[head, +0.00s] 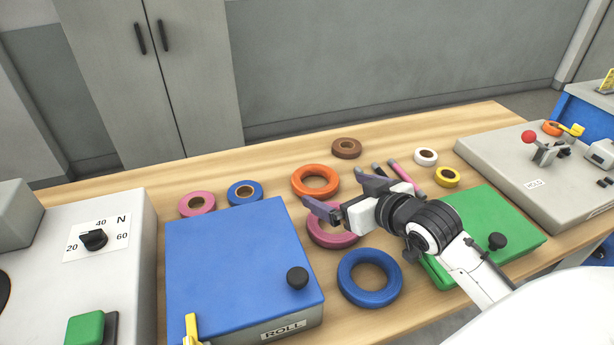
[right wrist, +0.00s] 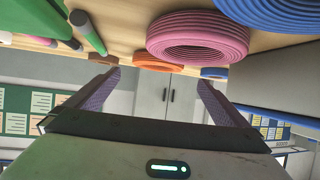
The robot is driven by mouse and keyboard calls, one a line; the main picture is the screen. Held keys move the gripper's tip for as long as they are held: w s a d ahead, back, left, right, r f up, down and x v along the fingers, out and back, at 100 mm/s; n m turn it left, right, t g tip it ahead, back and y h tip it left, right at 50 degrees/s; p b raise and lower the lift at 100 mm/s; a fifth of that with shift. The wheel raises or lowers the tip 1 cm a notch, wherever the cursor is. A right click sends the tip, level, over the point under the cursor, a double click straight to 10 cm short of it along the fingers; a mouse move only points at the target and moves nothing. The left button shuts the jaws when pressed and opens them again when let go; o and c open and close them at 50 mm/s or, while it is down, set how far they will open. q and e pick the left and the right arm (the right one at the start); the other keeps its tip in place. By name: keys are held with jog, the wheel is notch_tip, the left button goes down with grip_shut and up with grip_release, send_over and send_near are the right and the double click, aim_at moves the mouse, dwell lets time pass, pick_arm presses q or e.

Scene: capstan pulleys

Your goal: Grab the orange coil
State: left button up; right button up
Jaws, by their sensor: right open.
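The orange coil (head: 315,193) lies flat on the wooden table, behind a pink coil (head: 325,238). In the right wrist view the orange coil (right wrist: 158,57) shows as a low strip between and beyond my finger tips. My right gripper (head: 333,188) is open and empty. It hovers at the right of the orange coil, with its fingers pointing toward the back left. The near finger covers part of the pink coil. The two fingers also show apart in the right wrist view (right wrist: 157,80). My left gripper is not in view.
A brown coil (head: 347,154) lies behind the orange one. A large blue coil (head: 369,297) lies in front, and small pink (head: 197,212) and blue (head: 245,201) coils lie left. A blue box (head: 235,255) and green box (head: 490,220) flank the coils. Pens lie beside the gripper.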

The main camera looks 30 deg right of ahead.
send_near(307, 176)
jog(key=x, duration=0.4)
jog(key=shift+w+f, duration=0.1)
jog(key=shift+f, duration=0.1)
jog(key=c, duration=0.9)
